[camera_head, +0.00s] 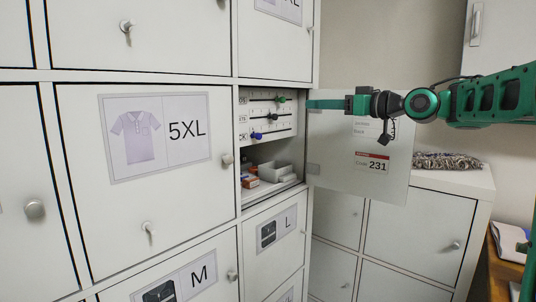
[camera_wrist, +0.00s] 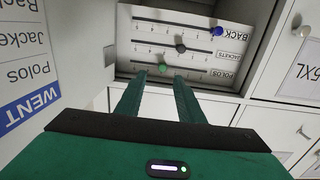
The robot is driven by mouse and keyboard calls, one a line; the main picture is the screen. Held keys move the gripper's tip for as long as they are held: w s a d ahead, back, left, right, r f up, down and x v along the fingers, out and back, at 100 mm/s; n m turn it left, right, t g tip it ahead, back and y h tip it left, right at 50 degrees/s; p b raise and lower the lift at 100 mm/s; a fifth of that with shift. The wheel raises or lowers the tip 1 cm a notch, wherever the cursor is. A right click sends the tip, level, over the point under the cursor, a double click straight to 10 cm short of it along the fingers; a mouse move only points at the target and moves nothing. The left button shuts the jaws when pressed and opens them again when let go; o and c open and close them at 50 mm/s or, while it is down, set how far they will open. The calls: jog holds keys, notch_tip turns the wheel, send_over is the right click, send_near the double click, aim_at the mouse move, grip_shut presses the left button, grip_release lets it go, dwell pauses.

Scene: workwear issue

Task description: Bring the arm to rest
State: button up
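My green gripper (camera_head: 312,104) is stretched leftward in the head view, its fingertips just in front of the open compartment, in front of the opened door. In the wrist view my gripper (camera_wrist: 158,78) has its two fingers apart with nothing between them. Past the fingertips is a white slider panel (camera_wrist: 150,42) with a green knob (camera_wrist: 163,68), a dark knob (camera_wrist: 180,47) and a blue knob (camera_wrist: 217,31). The same green knob (camera_head: 281,99), dark knob (camera_head: 272,117) and blue knob (camera_head: 256,135) show in the head view. The fingers look clear of the knobs.
The open door (camera_head: 335,165), marked 231, hangs behind my arm. Below the panel, the compartment holds a grey bin (camera_head: 275,171) and small boxes. Closed lockers labelled 5XL (camera_head: 215,155), M and L surround it. A low cabinet (camera_head: 420,235) with a knitted item stands right.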

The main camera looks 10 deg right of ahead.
jog(key=s+d+f+m+g+h, duration=0.2)
jog(key=s+d+f+h, duration=0.15)
jog(key=f, duration=0.45)
jog(key=s+d+f+m+g+h, duration=0.1)
jog(key=s+d+f+m+h, duration=0.25)
jog(key=f, duration=0.45)
jog(key=s+d+f+m+g+h, duration=0.2)
jog(key=s+d+f, duration=0.1)
jog(key=s+f, duration=0.3)
jog(key=s+d+f+m+g, duration=0.1)
jog(key=s+f+m+g, duration=0.1)
jog(key=s+f, duration=0.4)
jog(key=s+d+f+m+g+h, duration=0.1)
jog(key=s+f+g, duration=0.3)
jog(key=s, duration=1)
jog(key=s+d+f+m+g+h, duration=0.1)
jog(key=s+d+f+m+g, duration=0.1)
jog(key=s+f, duration=0.6)
jog(key=s+m, duration=0.1)
jog(key=s, duration=0.2)
jog(key=shift+d+f+m+g, duration=0.15)
jog(key=shift+f+m+g, duration=0.15)
jog(key=shift+m+g, duration=0.1)
jog(key=shift+w+f, duration=0.3)
jog(key=shift+w, duration=0.35)
